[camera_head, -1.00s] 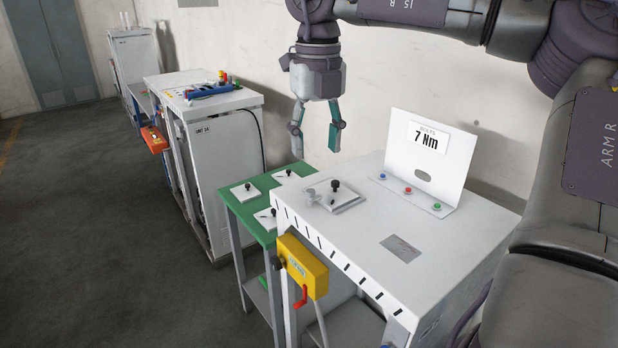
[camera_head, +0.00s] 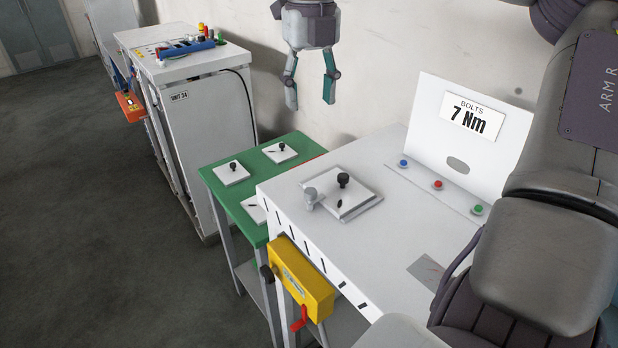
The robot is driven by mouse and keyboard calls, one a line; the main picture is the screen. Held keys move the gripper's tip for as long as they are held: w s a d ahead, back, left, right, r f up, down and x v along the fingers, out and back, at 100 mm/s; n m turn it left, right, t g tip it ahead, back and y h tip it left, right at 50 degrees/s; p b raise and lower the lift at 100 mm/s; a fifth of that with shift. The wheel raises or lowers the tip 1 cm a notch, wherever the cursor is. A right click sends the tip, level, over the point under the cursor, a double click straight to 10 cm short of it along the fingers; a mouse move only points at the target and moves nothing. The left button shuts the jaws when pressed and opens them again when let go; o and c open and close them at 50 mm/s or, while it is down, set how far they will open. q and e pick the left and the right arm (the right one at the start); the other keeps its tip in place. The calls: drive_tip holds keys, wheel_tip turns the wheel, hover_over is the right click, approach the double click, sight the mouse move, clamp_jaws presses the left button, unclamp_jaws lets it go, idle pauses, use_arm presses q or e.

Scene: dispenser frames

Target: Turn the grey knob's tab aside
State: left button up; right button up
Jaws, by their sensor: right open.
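The grey knob (camera_head: 311,196) sits on the white cabinet top (camera_head: 367,243), at the left edge of a square white plate (camera_head: 357,205). It is small, and I cannot clearly make out which way its tab points. The plate carries a black knob (camera_head: 343,180) and a small dark slot. My right gripper (camera_head: 311,104) hangs with its fingers down, open and empty, above and behind the plate in the picture, apart from it. My left gripper is not in view.
A green table (camera_head: 231,203) with several white plates with black knobs stands left of the cabinet. A yellow box (camera_head: 299,279) with a red crank hangs on the cabinet's front. A "7 Nm" panel (camera_head: 462,141) and coloured buttons stand at the right.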

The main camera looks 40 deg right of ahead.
drive_tip(key=b, duration=0.5)
hover_over(310, 190)
wheel_tip(310, 190, down, 5)
wheel_tip(310, 190, down, 13)
drive_tip(key=p, duration=0.3)
drive_tip(key=shift+r+p, duration=0.15)
drive_tip(key=shift+p, duration=0.2)
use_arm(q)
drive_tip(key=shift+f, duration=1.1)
use_arm(e)
drive_tip(key=shift+f, duration=0.8)
drive_tip(key=shift+c, duration=0.3)
clamp_jaws()
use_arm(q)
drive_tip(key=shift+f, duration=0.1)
